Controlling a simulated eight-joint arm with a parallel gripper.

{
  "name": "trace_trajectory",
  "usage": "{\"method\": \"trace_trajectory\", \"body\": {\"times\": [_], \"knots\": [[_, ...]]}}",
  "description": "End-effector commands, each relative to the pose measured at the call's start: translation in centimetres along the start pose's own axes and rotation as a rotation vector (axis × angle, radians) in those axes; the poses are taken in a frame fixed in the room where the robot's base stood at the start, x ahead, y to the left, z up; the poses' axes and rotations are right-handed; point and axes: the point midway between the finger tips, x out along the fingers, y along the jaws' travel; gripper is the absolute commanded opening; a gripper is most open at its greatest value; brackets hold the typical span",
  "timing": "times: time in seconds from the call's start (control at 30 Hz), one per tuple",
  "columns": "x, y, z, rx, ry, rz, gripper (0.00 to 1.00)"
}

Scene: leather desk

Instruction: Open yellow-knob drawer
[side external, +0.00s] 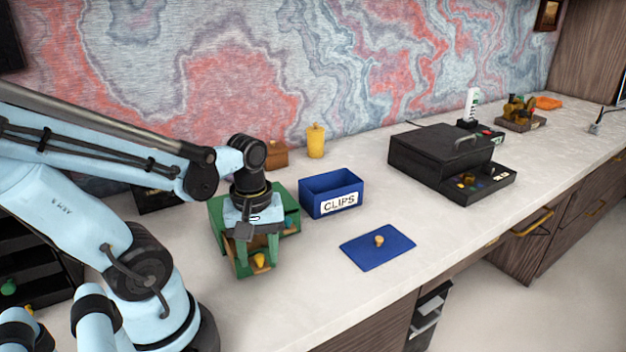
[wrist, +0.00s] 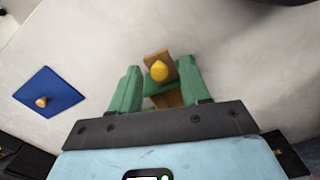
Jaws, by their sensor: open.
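A small green drawer box (side external: 290,222) stands on the desk below my gripper. Its yellow knob (side external: 259,260) is on the near front face, low down. In the wrist view the yellow knob (wrist: 159,71) sits on a brown wooden drawer front (wrist: 157,57), which appears to stick out from the box. My gripper (side external: 258,250) points down over that front, its fingers apart. In the wrist view my gripper (wrist: 157,82) has one finger on each side of the drawer front and knob. Contact with either cannot be told. My wrist hides much of the box.
A blue CLIPS bin (side external: 332,194) stands right of the box, with a blue lid with a knob (side external: 377,247) before it. A yellow canister (side external: 315,141) stands behind. A black case (side external: 440,152) is farther right. Bare desk lies between them.

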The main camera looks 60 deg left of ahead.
Motion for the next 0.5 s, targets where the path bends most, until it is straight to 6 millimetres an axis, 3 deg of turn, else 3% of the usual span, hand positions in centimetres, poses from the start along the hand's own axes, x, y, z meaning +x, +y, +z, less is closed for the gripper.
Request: {"method": "trace_trajectory", "body": {"times": [0.23,0.5], "knots": [[-0.7,0.0,0.0,0.000,0.000,0.000,0.46],[-3.4,0.0,0.0,0.000,0.000,0.000,0.46]]}}
